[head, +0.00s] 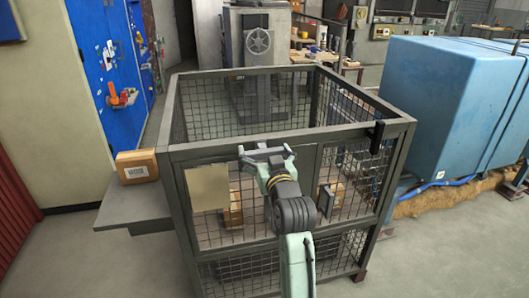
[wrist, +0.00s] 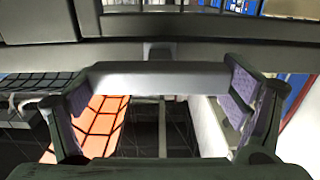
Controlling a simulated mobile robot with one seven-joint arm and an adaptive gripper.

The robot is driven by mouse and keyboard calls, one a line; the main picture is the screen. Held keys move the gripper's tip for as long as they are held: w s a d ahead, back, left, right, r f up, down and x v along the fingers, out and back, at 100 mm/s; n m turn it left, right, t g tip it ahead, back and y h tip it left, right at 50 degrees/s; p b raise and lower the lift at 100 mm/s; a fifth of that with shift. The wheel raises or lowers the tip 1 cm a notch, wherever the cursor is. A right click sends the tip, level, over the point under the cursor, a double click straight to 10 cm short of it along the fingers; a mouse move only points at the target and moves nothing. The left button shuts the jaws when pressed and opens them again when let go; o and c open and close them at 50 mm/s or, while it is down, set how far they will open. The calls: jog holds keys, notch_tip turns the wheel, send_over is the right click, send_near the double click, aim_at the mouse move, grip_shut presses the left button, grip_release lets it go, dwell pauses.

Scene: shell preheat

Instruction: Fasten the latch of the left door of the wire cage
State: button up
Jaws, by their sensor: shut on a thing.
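The wire cage (head: 290,138) stands in the middle of the head view, a dark grey frame with mesh panels. A plain beige plate (head: 208,188) is on the left part of its front. My gripper (head: 267,152) is at the top front rail, near the middle. In the wrist view, my gripper (wrist: 160,88) has its purple-padded fingers at both ends of a short grey bar (wrist: 160,73), shut on it. This bar looks like the latch. It lies just under the cage rail (wrist: 190,50). My gripper hides it in the head view.
A black fitting (head: 376,137) sits at the front right of the cage's top rail. Cardboard boxes (head: 232,208) are inside the cage. Another box (head: 137,166) rests on a grey side shelf (head: 136,206) at left. A blue covered block (head: 440,100) stands at right.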

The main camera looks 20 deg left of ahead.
jog(key=shift+n+b, duration=0.4)
jog(key=shift+b, duration=0.05)
jog(key=n+b, duration=0.2)
jog(key=n, duration=0.1)
jog(key=shift+s+f, duration=0.1)
jog(key=shift+f, duration=0.05)
jog(key=n+b, duration=0.4)
jog(key=n, duration=0.1)
jog(key=shift+a, duration=0.1)
jog(key=n+b, duration=0.2)
jog(key=n, duration=0.1)
jog(key=n+b, duration=0.2)
jog(key=shift+a+f+n, duration=0.1)
jog(key=shift+f+n, duration=0.1)
jog(key=shift+n, duration=0.2)
jog(key=shift+s+n+b, duration=0.1)
jog(key=shift+n+b, duration=0.8)
jog(key=shift+n, duration=0.7)
jog(key=shift+r, duration=0.1)
jog(key=o, duration=0.9)
jog(key=shift+c, duration=0.2)
